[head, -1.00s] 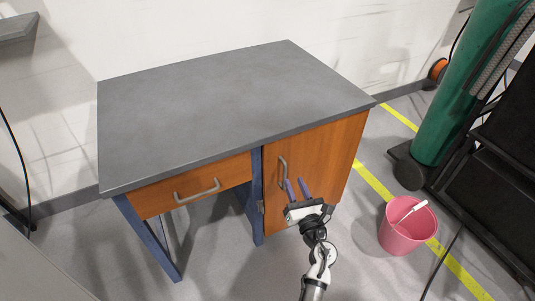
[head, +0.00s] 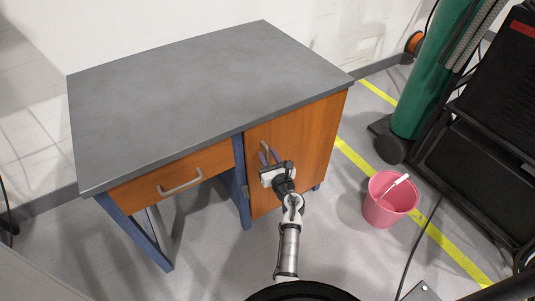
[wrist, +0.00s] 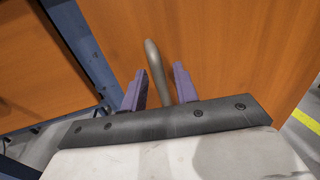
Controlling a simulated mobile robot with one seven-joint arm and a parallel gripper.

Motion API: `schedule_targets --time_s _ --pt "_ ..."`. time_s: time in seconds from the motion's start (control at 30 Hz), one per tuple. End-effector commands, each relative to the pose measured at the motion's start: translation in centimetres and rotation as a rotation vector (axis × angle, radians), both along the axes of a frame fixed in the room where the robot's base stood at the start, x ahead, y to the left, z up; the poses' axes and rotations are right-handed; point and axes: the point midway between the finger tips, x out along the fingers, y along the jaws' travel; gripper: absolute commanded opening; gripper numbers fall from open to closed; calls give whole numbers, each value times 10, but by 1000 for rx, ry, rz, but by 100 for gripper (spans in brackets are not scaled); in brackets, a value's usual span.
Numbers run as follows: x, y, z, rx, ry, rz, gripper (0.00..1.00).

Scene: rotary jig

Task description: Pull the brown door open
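The brown door (head: 312,135) fills the right side of the desk and looks closed. It also fills much of the wrist view (wrist: 235,50). Its grey bar handle (head: 264,147) is upright near the door's left edge. My gripper (head: 270,157) is in front of the door at the handle. In the wrist view, its two purple fingers are apart, and the handle (wrist: 154,66) shows between them, apparently not pinched. How deep the handle sits between the fingers is hard to tell. The lower handle is hidden behind the gripper.
A brown drawer (head: 150,185) with its own handle (head: 180,183) is closed at the left under the grey desktop (head: 205,90). A pink bucket (head: 388,205) stands on the floor to the right. Beyond it are a green cylinder (head: 428,90) and a black cart (head: 480,165).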

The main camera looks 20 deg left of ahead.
Motion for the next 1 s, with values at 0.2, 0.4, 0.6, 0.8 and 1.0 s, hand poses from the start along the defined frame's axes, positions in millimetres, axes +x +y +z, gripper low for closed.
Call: schedule_targets --time_s 0.2,0.4,0.6,0.8,1.0 --pt "8 7 0 1 1 0 30" --pt "8 7 0 1 1 -1 30" --pt "8 7 0 1 1 0 6" --pt "8 7 0 1 1 0 0" --pt "8 6 0 1 1 2 0"
